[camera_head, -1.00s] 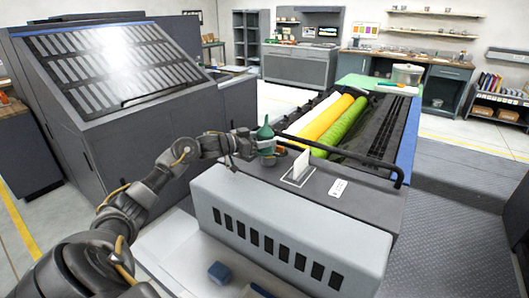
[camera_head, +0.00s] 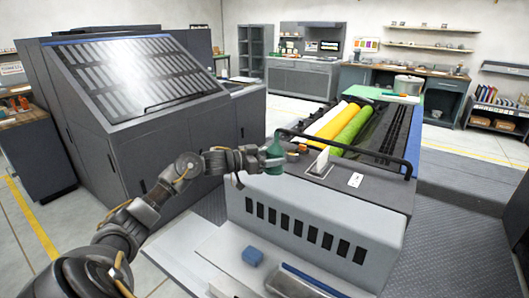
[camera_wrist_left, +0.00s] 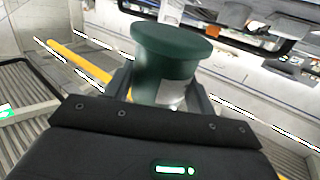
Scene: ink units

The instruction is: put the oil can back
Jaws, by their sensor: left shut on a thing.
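The can looks roughly upright in the head view. In the left wrist view its dark green body (camera_wrist_left: 170,62) stands between the fingers, with a pale label patch low on its side. The fingers are shut on it and hide its lower part. My right gripper is out of view.
A dark bar (camera_head: 380,153) crosses above the top. A large grey console (camera_head: 130,110) stands left.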

